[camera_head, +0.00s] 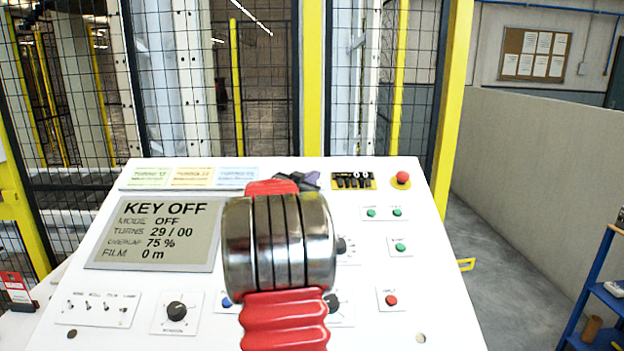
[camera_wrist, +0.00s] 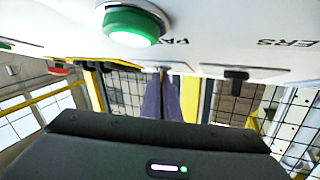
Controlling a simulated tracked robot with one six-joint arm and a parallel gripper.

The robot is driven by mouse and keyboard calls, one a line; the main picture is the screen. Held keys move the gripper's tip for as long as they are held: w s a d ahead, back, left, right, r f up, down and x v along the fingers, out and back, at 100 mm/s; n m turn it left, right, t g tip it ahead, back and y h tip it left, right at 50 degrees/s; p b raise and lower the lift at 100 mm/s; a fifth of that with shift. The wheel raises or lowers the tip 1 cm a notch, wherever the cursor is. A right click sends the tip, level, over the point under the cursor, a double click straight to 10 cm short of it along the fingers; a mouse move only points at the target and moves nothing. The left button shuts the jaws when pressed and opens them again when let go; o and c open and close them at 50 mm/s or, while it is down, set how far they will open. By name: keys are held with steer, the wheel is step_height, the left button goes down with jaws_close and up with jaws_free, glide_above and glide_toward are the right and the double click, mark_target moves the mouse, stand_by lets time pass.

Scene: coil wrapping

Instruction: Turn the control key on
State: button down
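The control panel (camera_head: 190,275) is a white sloped console in front of me. Its screen (camera_head: 156,234) reads KEY OFF, MODE OFF, TURNS 29 / 00, OVERLAP 75 %, FILM 0 m. I cannot make out the control key; my arm covers the middle of the panel. My gripper (camera_head: 299,180) shows only in part, past the arm near the panel's top edge. In the wrist view its two purple fingers (camera_wrist: 162,98) stand close together, pointing toward the panel face. A small part at their tips is too unclear to name, and I cannot tell whether they hold it.
A red mushroom button (camera_head: 402,178) and a yellow plate with black parts (camera_head: 353,181) are at upper right. A lit green button (camera_wrist: 132,25) and a black switch (camera_wrist: 236,75) are near the fingers in the wrist view. Mesh fencing (camera_head: 265,90) stands behind the panel.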

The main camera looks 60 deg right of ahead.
steer(key=shift+s+d+m+g+y, duration=0.1)
steer(key=shift+m+g+y, duration=0.45)
steer(key=shift+m+g, duration=0.95)
steer(key=shift+s+d+m+g+y, duration=0.1)
steer(key=shift+m+g+y, duration=0.45)
steer(key=shift+m+g, duration=0.95)
steer(key=shift+a+m+g+y, duration=0.1)
steer(key=shift+m+g+y, duration=1.4)
steer(key=shift+m+g, duration=0.3)
steer(key=shift+f+m, duration=0.1)
steer(key=shift+m, duration=0.3)
steer(key=shift+s+m+g+y, duration=0.1)
steer(key=shift+m+g+y, duration=0.3)
steer(key=shift+y, duration=0.2)
steer(key=c, duration=2.5)
jaws_free()
steer(key=shift+o, duration=2.3)
steer(key=shift+a, duration=0.1)
